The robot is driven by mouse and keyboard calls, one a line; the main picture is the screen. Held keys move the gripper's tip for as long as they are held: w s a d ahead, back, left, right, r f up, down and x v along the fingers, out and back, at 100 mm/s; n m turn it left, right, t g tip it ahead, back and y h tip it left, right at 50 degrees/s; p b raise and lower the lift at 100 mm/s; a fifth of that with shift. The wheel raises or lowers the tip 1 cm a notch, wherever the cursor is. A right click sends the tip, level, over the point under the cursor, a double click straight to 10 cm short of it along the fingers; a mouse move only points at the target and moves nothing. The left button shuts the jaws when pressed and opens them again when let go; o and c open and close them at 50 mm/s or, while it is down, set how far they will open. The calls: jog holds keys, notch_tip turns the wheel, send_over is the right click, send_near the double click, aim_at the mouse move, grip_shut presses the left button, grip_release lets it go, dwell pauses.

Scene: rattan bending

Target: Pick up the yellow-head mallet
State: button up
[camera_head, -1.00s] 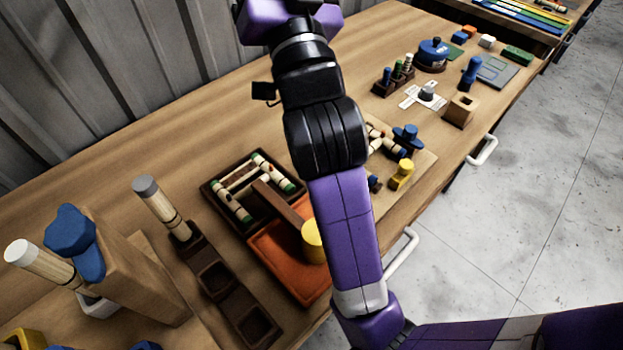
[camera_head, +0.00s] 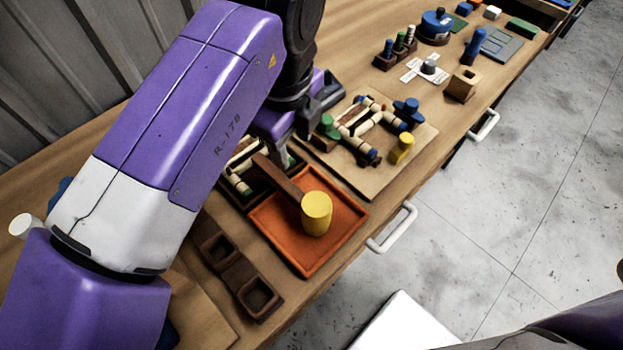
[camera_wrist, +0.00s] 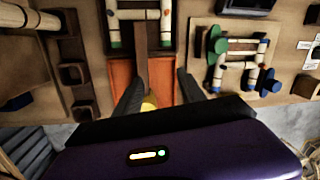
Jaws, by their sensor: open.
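The yellow-head mallet lies across the orange tray (camera_head: 335,243). Its yellow cylindrical head (camera_head: 317,212) is on the tray, and its brown handle (camera_head: 278,178) reaches back over the dark tray behind. My gripper (camera_head: 283,152) is above the back end of the handle, partly hidden by my arm. In the wrist view my gripper (camera_wrist: 158,82) is open and empty, with a dark finger on each side of the mallet. The handle (camera_wrist: 141,72) runs between them, nearer the left finger, and the yellow head (camera_wrist: 149,104) is partly covered by the gripper body.
The dark tray (camera_wrist: 110,35) holds cream sticks with green ends. A wooden board (camera_head: 372,180) with a jointed rattan frame and a yellow peg (camera_head: 401,148) lies to the right. A dark socketed block (camera_head: 238,275) is left. Drawer handles (camera_head: 393,228) jut from the front.

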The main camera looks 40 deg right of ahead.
aim_at(294, 191)
jog(key=shift+s+a+f+m+g+y, duration=0.15)
jog(key=shift+s+a+m+g+y, duration=0.15)
jog(key=shift+s+a+m, duration=0.3)
jog(key=shift+s+a+f+m+g+y, duration=0.15)
jog(key=shift+s+a+m+g+y, duration=0.15)
jog(key=shift+s+a+m, duration=0.25)
jog(key=shift+a+f, duration=0.15)
jog(key=shift+a, duration=0.1)
jog(key=shift+s+d+f, duration=0.1)
jog(key=shift+d+f, duration=0.05)
jog(key=shift+f, duration=3.6)
grip_shut()
